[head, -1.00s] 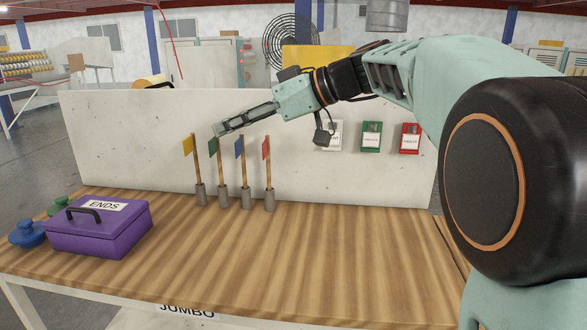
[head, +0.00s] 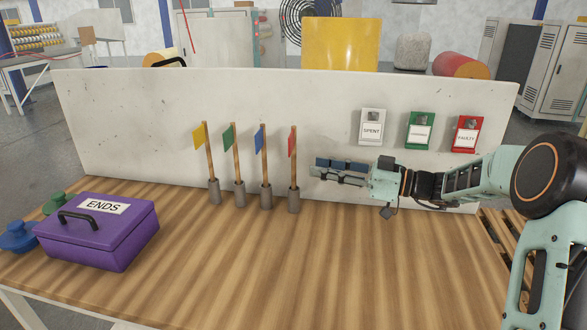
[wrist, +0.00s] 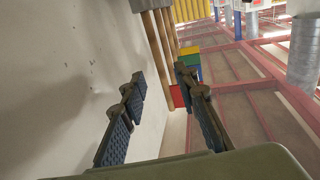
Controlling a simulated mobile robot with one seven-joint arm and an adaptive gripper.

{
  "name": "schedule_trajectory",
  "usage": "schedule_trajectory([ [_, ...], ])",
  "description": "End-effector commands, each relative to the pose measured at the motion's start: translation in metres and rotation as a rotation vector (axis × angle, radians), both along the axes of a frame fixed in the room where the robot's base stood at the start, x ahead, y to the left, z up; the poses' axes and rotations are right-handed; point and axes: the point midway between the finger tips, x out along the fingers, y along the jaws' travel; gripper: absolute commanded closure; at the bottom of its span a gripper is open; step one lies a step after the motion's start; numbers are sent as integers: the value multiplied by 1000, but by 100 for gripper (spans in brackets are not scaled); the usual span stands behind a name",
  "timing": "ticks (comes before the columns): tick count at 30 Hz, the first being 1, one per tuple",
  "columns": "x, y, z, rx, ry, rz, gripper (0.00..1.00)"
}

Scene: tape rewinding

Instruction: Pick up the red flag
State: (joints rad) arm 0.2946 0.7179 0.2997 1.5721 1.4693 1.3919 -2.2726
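The red flag (head: 292,142) stands upright on a wooden stick in a grey holder (head: 294,200), the rightmost in a row with the blue flag (head: 259,139), green flag (head: 228,138) and yellow flag (head: 199,135). My gripper (head: 315,171) is just right of the red flag's stick, fingers pointing left at it, apart from it in the head view. In the wrist view my gripper (wrist: 160,77) is open and empty. The red flag (wrist: 176,96) and its stick (wrist: 158,50) show beyond and between the fingertips, the flag partly hidden by the right finger.
A white upright panel (head: 230,95) stands close behind the flags and carries white, green and red boxes (head: 467,134). A purple box marked ENDS (head: 100,235) sits left on the wooden table (head: 270,270). The table's front middle is clear.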

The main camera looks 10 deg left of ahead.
Motion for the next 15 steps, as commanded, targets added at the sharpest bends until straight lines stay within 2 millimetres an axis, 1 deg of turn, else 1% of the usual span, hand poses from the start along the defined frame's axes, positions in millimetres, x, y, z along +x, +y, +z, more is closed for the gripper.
schedule_trajectory([
  [1,1,9,0,-1,0,3,72],
  [3,2,18,0,-2,0,2,72],
  [10,5,36,3,-3,0,1,72],
  [15,9,61,11,-3,0,3,72],
])
